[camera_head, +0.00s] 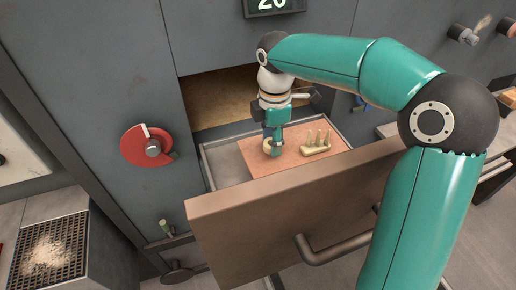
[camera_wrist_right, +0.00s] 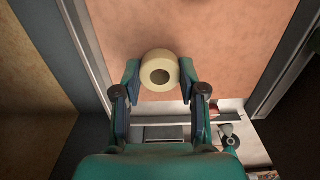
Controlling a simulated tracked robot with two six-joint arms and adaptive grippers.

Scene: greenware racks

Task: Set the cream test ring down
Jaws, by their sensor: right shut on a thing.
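The cream test ring (camera_wrist_right: 153,56) sits between the two fingers of my right gripper (camera_wrist_right: 159,74) in the wrist view, its round hole facing the camera. My right gripper (camera_head: 274,149) is shut on it and points down over the left part of the pinkish board (camera_head: 240,175) in the open drawer. In the head view, part of the ring (camera_head: 266,146) shows beside the fingers, low over the board. I cannot tell whether it touches the board. My left gripper is in neither view.
A cream piece with several upright cones (camera_head: 317,141) stands on the board to the ring's right. The drawer's thick brown front (camera_head: 290,198) rises on the near side. A red dial (camera_head: 147,146) is on the grey wall at left. The board's front left is bare.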

